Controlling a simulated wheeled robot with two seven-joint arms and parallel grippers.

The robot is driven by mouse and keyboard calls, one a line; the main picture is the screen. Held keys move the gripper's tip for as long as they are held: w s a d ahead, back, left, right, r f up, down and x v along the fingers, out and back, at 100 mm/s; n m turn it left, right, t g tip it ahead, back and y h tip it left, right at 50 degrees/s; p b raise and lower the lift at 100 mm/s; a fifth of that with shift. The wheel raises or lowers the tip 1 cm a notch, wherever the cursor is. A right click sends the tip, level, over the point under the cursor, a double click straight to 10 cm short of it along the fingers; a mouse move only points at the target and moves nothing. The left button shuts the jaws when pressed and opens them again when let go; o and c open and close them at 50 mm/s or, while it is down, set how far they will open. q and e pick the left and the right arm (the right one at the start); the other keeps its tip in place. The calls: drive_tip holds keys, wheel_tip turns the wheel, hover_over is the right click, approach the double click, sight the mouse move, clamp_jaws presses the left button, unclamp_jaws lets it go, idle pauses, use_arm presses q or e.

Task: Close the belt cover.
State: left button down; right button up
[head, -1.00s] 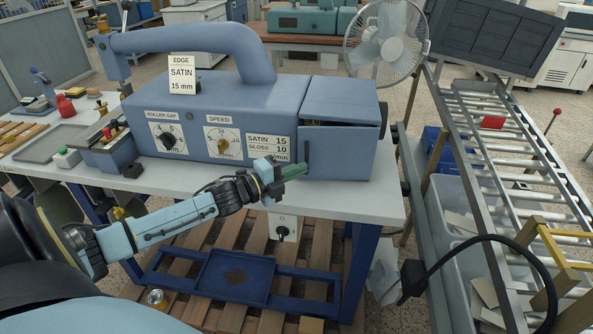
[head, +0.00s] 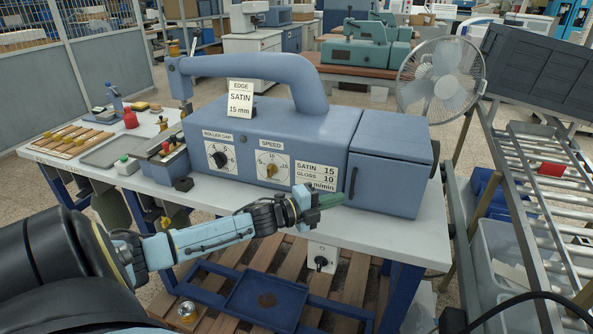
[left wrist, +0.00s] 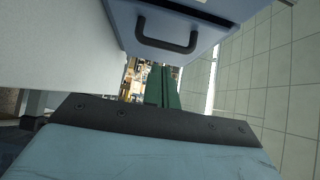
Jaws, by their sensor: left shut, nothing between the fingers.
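The belt cover (head: 390,188) is the blue hinged panel with a dark handle (head: 352,181) at the right end of the blue machine (head: 300,128). In the left wrist view the fingers (left wrist: 162,86) show below the handle (left wrist: 167,43) on the cover face (left wrist: 195,28). Contact cannot be told. My right gripper is not in view.
The machine stands on a pale bench (head: 330,222) with a blue frame. A fan (head: 440,78) stands behind it at the right. A roller conveyor (head: 545,165) runs along the right. Speed and roller-gap dials (head: 272,170) are left of the cover.

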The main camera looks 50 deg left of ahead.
use_arm(q)
drive_tip(key=a+v, duration=0.1)
drive_tip(key=v, duration=0.9)
drive_tip(key=shift+w+b, duration=0.15)
drive_tip(key=shift+b, duration=0.15)
drive_tip(key=shift+a, duration=0.1)
